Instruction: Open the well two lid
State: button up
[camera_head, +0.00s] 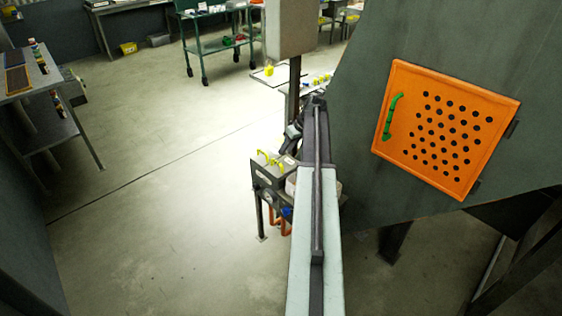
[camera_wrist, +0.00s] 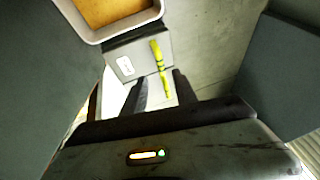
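A grey lid or box top (camera_wrist: 138,56) with a white label and a yellow bar handle (camera_wrist: 160,68) lies ahead in the wrist view. I cannot read the label, so I cannot tell whether it is well two. My gripper (camera_wrist: 163,88) shows two dark fingers spread apart, with nothing clearly held between them. The handle's lower end appears in line with the gap; I cannot tell whether it touches. In the head view, grey boxes (camera_head: 275,174) with yellow handles (camera_head: 270,159) stand beyond my arm, partly hidden by it. My gripper is hard to make out there.
A light-rimmed tray with orange-brown contents (camera_wrist: 101,34) is at the wrist view's top. A dark green machine (camera_head: 365,165) with an orange perforated panel (camera_head: 450,128) and green handle (camera_head: 392,116) stands right. Shelves (camera_head: 48,125) stand left; the floor (camera_head: 150,210) between is clear.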

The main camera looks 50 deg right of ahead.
jog(key=b, duration=0.7)
send_over(283, 163)
jog(key=s+a, duration=0.2)
jog(key=a, duration=0.2)
notch_tip(283, 163, down, 7)
jog(key=shift+f, duration=0.15)
jog(key=shift+a, duration=0.1)
grip_shut()
